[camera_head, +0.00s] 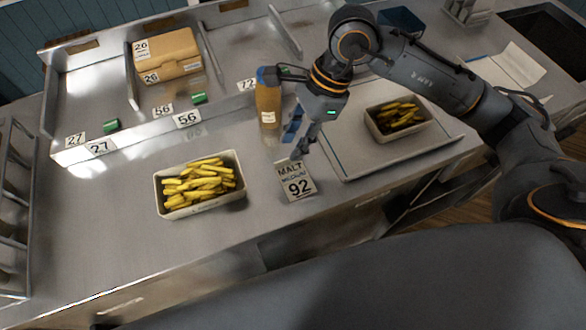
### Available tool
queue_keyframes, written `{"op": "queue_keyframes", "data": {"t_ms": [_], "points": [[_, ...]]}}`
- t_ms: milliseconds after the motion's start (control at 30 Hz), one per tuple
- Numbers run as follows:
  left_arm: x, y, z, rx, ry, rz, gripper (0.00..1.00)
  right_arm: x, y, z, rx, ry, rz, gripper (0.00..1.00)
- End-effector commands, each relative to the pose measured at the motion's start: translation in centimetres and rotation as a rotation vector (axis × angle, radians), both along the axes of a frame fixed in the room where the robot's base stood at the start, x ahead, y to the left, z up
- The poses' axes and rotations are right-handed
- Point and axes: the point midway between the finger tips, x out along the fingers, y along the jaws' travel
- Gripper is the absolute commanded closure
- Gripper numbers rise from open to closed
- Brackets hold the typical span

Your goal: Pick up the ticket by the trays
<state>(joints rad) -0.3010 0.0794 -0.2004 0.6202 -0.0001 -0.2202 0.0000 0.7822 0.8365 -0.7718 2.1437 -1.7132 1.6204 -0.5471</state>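The ticket (297,181), a small pale card reading "MALT" and "92", is on the steel counter near its front edge. It is just right of a tray of chips (208,206). A second tray of chips (401,133) is farther right. My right gripper (296,146) points down just above and behind the ticket's top edge. Its fingers look apart, with nothing seen between them. Whether a fingertip touches the ticket cannot be told. My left gripper is out of view.
A bottle of amber liquid (268,104) stands close behind my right gripper. The right tray rests on a flat, pale-edged board (350,166). A cardboard box (166,56) and several numbered cards (187,119) are at back left. Bare counter lies at front left.

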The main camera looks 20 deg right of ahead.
Motion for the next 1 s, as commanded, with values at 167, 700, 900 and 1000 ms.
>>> {"op": "queue_keyframes", "data": {"t_ms": [167,700,900,1000], "points": [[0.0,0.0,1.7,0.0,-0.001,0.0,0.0,-0.1,0.5,-2.5,0.001,0.008,0.0,0.69],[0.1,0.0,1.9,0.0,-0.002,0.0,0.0,0.0,1.1,-4.2,-0.001,0.001,0.0,0.98],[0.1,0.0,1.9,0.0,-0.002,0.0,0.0,0.0,1.1,-4.2,-0.001,0.001,0.0,1.0],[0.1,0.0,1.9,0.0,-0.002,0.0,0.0,0.0,1.1,-4.2,-0.001,0.001,0.0,1.0]]}}
